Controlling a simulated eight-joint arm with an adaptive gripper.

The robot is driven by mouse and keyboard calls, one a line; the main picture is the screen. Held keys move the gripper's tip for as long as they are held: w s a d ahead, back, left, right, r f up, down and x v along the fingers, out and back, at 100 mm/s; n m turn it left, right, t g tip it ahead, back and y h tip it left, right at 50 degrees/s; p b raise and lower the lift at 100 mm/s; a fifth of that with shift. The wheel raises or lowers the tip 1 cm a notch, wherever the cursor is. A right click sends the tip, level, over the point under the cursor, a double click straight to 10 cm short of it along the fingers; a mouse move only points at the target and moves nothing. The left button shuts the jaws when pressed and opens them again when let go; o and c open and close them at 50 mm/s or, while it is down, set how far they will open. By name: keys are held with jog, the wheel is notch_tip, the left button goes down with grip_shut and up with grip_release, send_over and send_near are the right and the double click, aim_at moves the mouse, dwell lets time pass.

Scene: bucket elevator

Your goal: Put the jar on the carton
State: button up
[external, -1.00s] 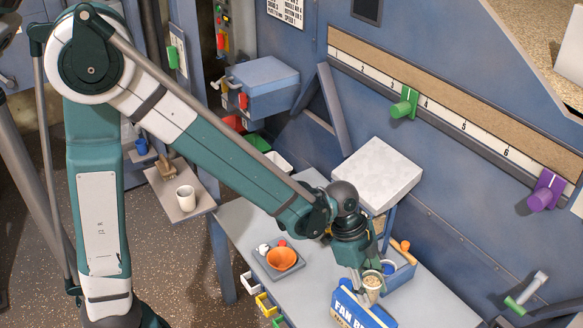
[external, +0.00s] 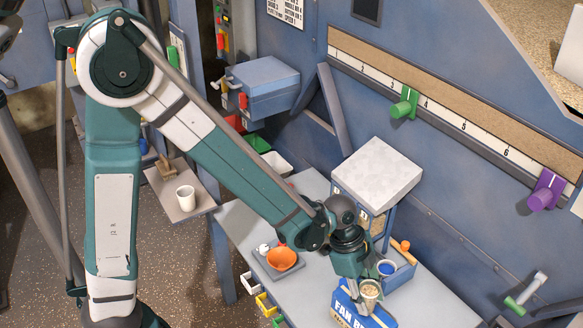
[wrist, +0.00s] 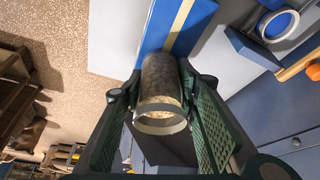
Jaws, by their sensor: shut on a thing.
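My gripper (external: 358,282) is shut on the jar (external: 370,290), a small clear container with tan contents and a pale rim. In the wrist view, the jar (wrist: 160,92) sits between the two green fingers of my gripper (wrist: 158,86). The carton (external: 352,312) is a blue box with white "FAN B…" lettering on the front of the table. The jar is at the carton's top right in the external view. The carton (wrist: 155,32), blue with a tan strip, shows beyond the jar in the wrist view. I cannot tell whether they touch.
A white-topped box (external: 376,172) stands behind.

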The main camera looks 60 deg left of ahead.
jog(key=shift+f, duration=0.1)
jog(key=o, duration=0.9)
jog(key=shift+o, duration=0.2)
jog(key=p+v, duration=0.1)
jog(key=v, duration=1.1)
jog(key=shift+r, duration=0.2)
dwell(0.5)
